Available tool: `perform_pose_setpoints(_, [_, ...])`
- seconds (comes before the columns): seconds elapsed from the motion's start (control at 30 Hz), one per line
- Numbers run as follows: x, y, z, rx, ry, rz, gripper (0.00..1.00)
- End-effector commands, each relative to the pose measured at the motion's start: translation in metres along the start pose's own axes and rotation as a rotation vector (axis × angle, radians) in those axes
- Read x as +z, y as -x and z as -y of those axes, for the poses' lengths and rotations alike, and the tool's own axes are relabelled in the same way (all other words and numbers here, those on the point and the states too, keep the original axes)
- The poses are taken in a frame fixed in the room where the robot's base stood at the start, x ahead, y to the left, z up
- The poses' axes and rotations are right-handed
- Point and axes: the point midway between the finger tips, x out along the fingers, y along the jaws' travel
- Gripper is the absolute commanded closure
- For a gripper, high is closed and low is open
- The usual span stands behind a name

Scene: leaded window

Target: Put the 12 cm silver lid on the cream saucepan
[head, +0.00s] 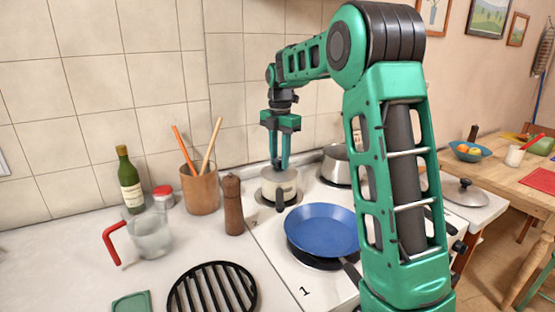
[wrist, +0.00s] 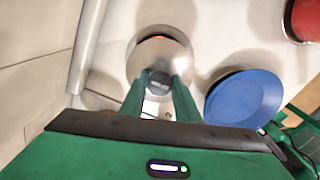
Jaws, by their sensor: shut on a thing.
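The cream saucepan (head: 290,186) stands on the back left part of the white stove, its dark handle toward the front. My gripper (head: 279,167) is directly above it, pointing down. In the wrist view my gripper (wrist: 158,84) is shut on the dark knob of the silver lid (wrist: 160,52). In the head view the lid (head: 277,172) shows as a thin pale disc at the saucepan's top, roughly level. I cannot tell whether it rests on the rim or hangs just above. In the wrist view the lid hides most of the saucepan.
A blue frying pan (head: 322,228) sits in front, right of the saucepan. A silver pot (head: 337,168) stands behind my arm. Another silver lid (head: 466,192) lies at the right. A pepper mill (head: 233,205) and a utensil crock (head: 201,190) stand close on the left.

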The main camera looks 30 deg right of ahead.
Motion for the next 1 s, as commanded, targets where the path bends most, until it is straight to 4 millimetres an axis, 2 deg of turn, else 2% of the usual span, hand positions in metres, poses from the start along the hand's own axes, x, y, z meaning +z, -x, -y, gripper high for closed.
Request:
perform_pose_setpoints(0.17, [0.0001, 0.0001, 0.0000, 0.000, 0.000, 0.000, 1.00])
perform_pose_setpoints(0.2, [0.0000, 0.0001, 0.0000, 0.000, 0.000, 0.000, 0.69])
perform_pose_setpoints(0.27, [0.0001, 0.0001, 0.0000, 0.000, 0.000, 0.000, 0.55])
perform_pose_setpoints(0.3, [0.0001, 0.0001, 0.0000, 0.000, 0.000, 0.000, 0.50])
perform_pose_setpoints(0.5, [0.0001, 0.0001, 0.0000, 0.000, 0.000, 0.000, 0.50])
perform_pose_setpoints(0.6, [0.0000, -0.0001, 0.0001, 0.000, 0.001, 0.000, 0.28])
perform_pose_setpoints(1.0, [0.0000, 0.0041, -0.0002, 0.001, 0.001, 0.000, 0.28])
